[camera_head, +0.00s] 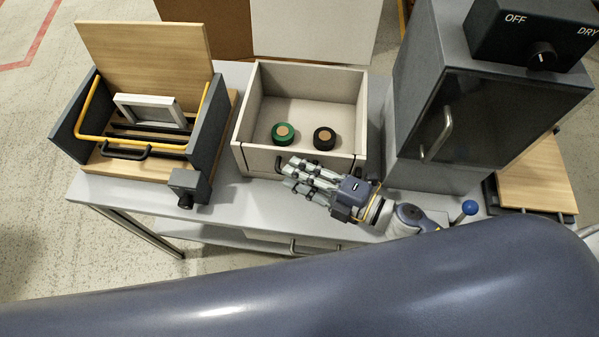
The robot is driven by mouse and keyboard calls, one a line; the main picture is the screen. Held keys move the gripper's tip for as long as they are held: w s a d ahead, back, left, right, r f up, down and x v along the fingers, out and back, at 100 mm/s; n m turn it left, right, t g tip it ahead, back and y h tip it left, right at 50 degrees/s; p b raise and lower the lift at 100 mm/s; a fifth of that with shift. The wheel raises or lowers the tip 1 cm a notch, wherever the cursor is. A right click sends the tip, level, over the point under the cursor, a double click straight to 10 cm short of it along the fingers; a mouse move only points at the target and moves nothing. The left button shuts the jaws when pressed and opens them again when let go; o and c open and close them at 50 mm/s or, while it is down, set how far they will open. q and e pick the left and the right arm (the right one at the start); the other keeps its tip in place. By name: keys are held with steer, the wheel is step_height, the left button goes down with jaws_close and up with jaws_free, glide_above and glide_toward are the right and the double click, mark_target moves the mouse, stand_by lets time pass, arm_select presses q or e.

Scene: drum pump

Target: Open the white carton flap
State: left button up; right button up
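The white carton (242,130) stands open-topped on the table in the middle. A white flap (315,30) stands up at its back edge, and its upper part is cut off by the picture's top. Inside lie a green roll (284,133) and a black roll (324,138), apart from each other. My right gripper (289,173) is in front of the carton's front wall, pointing left. Its fingers look apart with nothing between them. I cannot tell whether it touches the wall. My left gripper is out of view.
A wooden-lidded fixture with a yellow bar (95,97) stands left. A dark grey cabinet (470,120) with a handle stands close on the right, carrying a switch box (535,35). A brown panel (212,28) rises behind. The table's front-left strip (130,192) is clear.

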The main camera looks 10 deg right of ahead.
jaws_close()
steer(key=s+f+n+b, duration=0.1)
steer(key=b, duration=0.3)
steer(key=s+f+n+t+y+b, duration=0.1)
steer(key=n+b, duration=0.1)
steer(key=b, duration=0.2)
steer(key=shift+s+a+f+n, duration=0.3)
steer(key=shift+s+a+f, duration=0.05)
steer(key=shift+a+f, duration=0.05)
steer(key=shift+s+a+f+b, duration=0.15)
steer(key=shift+s+b, duration=0.2)
steer(key=shift+b, duration=0.2)
steer(key=shift+s+a+f, duration=0.1)
steer(key=shift+s+f, duration=0.25)
steer(key=shift+f, duration=0.25)
